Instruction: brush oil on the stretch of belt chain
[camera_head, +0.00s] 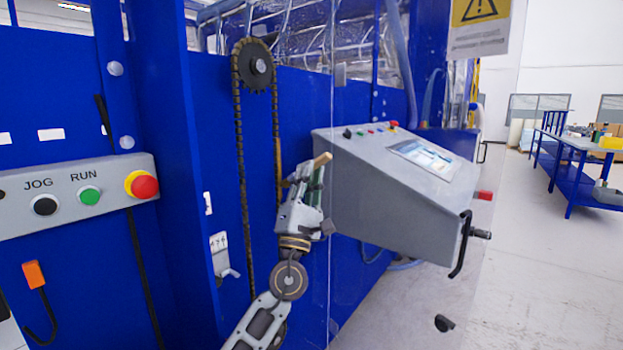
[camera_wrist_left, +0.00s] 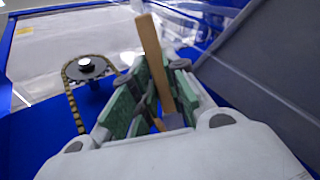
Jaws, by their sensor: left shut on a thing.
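The belt chain (camera_head: 243,150) is dark. It loops over a toothed sprocket (camera_head: 256,66) and hangs in two strands before the blue panel. A stretch of the right strand (camera_head: 278,165) looks tan. My left gripper (camera_head: 308,182) is just right of that strand, with its green-padded fingers shut on a brush with a wooden handle (camera_head: 322,159). The sprocket (camera_wrist_left: 88,66) shows there too.
A sloped grey control console (camera_head: 390,180) with a black handle stands close to the right of the gripper. A clear panel edge runs down beside it. A JOG/RUN button box (camera_head: 75,195) is at the left. The floor at the right is open, with a workbench (camera_head: 585,145) behind.

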